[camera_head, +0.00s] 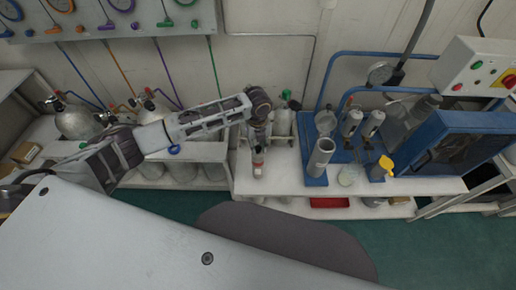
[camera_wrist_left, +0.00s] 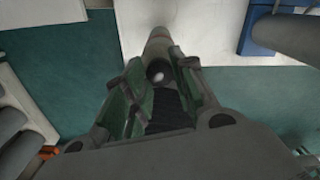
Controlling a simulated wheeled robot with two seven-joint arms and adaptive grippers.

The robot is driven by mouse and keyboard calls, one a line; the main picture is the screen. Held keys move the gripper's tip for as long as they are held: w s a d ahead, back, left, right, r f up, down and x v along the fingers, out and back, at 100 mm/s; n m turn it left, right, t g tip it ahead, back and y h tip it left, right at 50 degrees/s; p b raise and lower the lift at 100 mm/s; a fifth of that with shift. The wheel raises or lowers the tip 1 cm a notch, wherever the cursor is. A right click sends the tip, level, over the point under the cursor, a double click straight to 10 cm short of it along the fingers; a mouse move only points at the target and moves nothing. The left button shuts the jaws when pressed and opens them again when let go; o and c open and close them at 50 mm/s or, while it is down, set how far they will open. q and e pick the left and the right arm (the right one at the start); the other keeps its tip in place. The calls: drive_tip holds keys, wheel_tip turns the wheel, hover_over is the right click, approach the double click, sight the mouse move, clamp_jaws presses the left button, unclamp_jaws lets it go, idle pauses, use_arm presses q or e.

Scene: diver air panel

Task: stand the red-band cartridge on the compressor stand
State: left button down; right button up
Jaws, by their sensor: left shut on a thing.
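My left gripper (camera_head: 259,142) points down over the white bench and is shut on the red-band cartridge (camera_head: 258,162), a pale upright cylinder with a reddish band. In the left wrist view the cartridge (camera_wrist_left: 158,46) sits between the two fingers (camera_wrist_left: 157,82), its far end over the white bench. I cannot tell whether its lower end touches the bench. The compressor stand (camera_head: 316,181), a blue base, is right of the gripper and carries a grey open-topped cylinder (camera_head: 321,158). My right gripper is not in view.
Behind and right stand small grey-white cylinders (camera_head: 351,122), a yellow-topped item (camera_head: 386,163) and a blue cabinet (camera_head: 455,145). Gas cylinders (camera_head: 76,122) stand at left. A red tray (camera_head: 329,202) lies under the bench top. The bench front (camera_head: 280,178) between cartridge and blue base is bare.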

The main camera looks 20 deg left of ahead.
use_arm(q)
drive_tip(key=shift+f, duration=0.95)
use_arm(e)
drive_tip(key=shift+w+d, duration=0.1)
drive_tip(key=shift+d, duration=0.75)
use_arm(q)
drive_tip(key=shift+f, duration=0.1)
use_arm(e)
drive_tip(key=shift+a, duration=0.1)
use_arm(q)
drive_tip(key=c, duration=1.2)
unclamp_jaws()
drive_tip(key=shift+o, duration=0.2)
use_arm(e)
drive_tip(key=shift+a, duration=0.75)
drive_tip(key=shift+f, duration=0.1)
